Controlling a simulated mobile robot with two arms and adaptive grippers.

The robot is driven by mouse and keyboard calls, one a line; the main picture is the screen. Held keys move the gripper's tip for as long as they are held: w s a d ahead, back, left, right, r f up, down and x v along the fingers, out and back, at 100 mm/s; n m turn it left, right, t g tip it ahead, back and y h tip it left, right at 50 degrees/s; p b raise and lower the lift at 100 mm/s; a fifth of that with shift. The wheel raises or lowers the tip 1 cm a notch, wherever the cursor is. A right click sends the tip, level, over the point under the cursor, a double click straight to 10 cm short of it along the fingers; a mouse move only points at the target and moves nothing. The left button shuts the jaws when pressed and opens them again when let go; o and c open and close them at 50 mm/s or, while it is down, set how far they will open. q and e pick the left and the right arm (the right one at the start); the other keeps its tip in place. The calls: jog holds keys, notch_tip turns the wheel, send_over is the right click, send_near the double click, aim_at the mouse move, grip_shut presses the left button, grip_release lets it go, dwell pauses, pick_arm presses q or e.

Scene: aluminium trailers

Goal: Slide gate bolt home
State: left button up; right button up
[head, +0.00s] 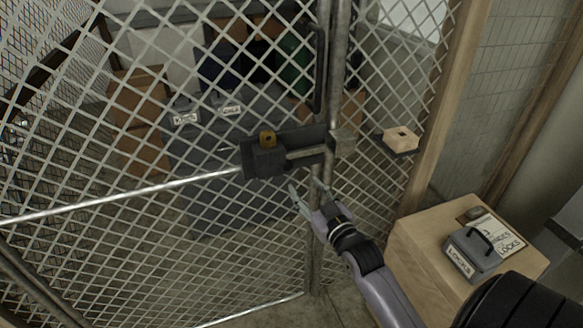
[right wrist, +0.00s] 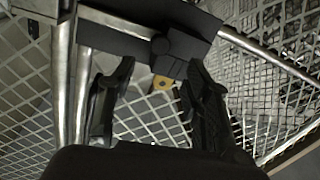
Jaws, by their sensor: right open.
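The mesh gate (head: 150,185) carries a dark bolt assembly (head: 312,134) at its right edge, beside the metal post. A pale metal keeper (head: 344,141) is at the right end. My right gripper (head: 306,188) is open and empty, just below the bolt assembly. In the right wrist view, the bolt assembly (right wrist: 120,38) lies beyond the open fingers (right wrist: 160,72), and the yellow piece (right wrist: 162,83) shows between them. My left gripper is out of view.
A wooden box (head: 410,245) at right holds a grey padlock-shaped case (head: 474,252) and a paper sign. A small wooden block (head: 401,138) sits on a dark ledge right of the post. Grey bins (head: 220,150) and cardboard boxes (head: 140,95) stand behind the mesh.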

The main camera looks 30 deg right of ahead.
aim_at(289, 167)
jog(key=w, duration=0.3)
jog(key=w+p, duration=0.1)
jog(key=w, duration=0.1)
jog(key=w+d, duration=0.1)
jog(key=w, duration=0.2)
jog(key=shift+w, duration=0.3)
jog(key=shift+c, duration=0.5)
grip_shut()
jog(key=shift+d, duration=0.1)
